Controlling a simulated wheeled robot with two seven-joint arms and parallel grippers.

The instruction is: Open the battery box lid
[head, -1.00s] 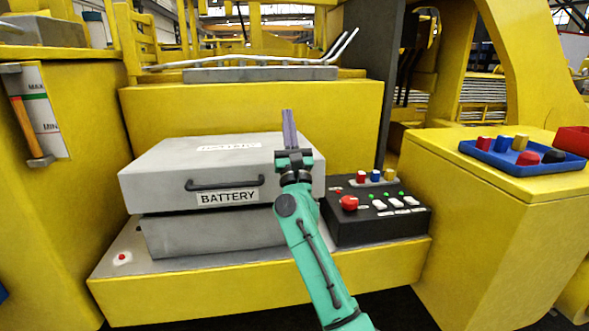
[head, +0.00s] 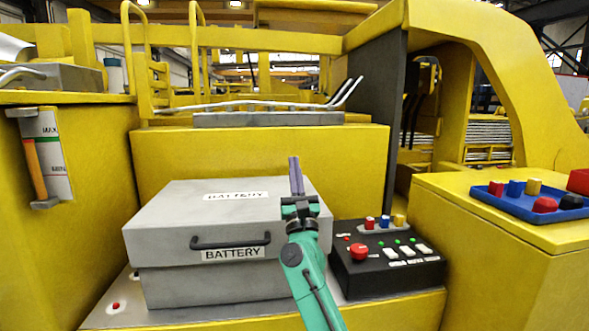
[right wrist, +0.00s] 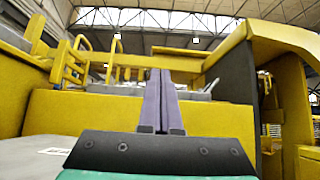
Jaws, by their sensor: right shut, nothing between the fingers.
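The grey battery box (head: 215,287) stands on the yellow machine's ledge. Its lid (head: 165,213) lies down on it, with a dark handle (head: 230,241) and a BATTERY label on the front. My right gripper (head: 296,160) is shut and empty. Its fingers point up and away, and it covers the right part of the lid in the head view. Whether it touches the lid cannot be told. In the right wrist view the closed fingers (right wrist: 162,85) stand in the middle and part of the lid (right wrist: 40,155) shows at lower left. My left gripper is not in view.
A black control box (head: 388,280) with a red button and switches stands right of the battery box. A blue tray (head: 480,190) with coloured pieces sits on the yellow block at right. A yellow wall (head: 260,150) rises behind the lid.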

